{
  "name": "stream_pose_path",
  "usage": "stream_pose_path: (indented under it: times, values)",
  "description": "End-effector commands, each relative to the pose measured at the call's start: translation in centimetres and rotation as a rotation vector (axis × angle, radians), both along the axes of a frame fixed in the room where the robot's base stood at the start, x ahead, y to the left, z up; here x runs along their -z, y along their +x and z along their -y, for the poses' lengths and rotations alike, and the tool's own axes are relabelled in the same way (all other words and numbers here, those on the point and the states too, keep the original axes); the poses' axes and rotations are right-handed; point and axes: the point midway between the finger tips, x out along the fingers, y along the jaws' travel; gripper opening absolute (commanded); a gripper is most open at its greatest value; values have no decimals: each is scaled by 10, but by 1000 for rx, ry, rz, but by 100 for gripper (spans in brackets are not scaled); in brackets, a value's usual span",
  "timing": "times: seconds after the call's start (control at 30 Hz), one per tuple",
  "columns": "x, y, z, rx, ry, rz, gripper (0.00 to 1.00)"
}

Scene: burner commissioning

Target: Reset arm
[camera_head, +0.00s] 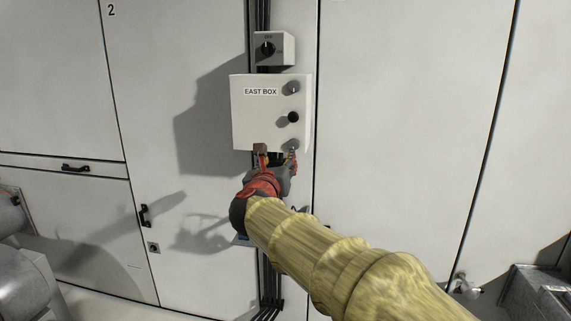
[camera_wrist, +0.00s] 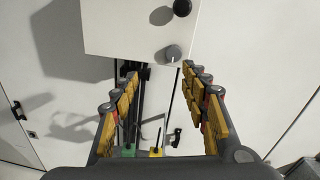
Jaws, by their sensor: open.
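My arm, in a yellowish sleeve, reaches up from the lower right in the head view. My gripper (camera_head: 276,158) is at the lower edge of the white box labelled EAST BOX (camera_head: 245,115). In the wrist view, my gripper (camera_wrist: 168,85) is open, its two yellow-padded fingers spread apart with nothing held between them. The box (camera_wrist: 115,30) shows above the fingertips there, with a grey knob (camera_wrist: 173,53) on its lower part. I cannot tell from these views whether a finger touches the box.
A smaller box with a black rotary switch (camera_head: 268,48) is above EAST BOX. Dark cables (camera_head: 268,285) run down the wall below. Cabinet doors with black handles (camera_head: 144,216) are at left. Metal equipment stands at lower left (camera_head: 22,275) and lower right (camera_head: 535,292).

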Motion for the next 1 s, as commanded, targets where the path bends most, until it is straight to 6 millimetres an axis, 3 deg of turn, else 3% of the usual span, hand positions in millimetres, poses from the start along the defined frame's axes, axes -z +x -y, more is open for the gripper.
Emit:
stream_pose_path:
  times: [0.07,0.17,0.3,0.47,0.67,0.8,1.0]
  values:
    - [9,2,-24,-95,-168,-27,45]
    - [39,-4,-61,-256,-450,-68,45]
    - [78,-36,-103,-501,-867,-77,45]
    - [122,-94,-113,-781,-1348,-45,45]
    - [176,-184,-71,-1118,-1878,21,45]
    - [205,-242,-24,-1319,-2137,55,45]
    - [233,-320,54,-1578,-2397,63,45]
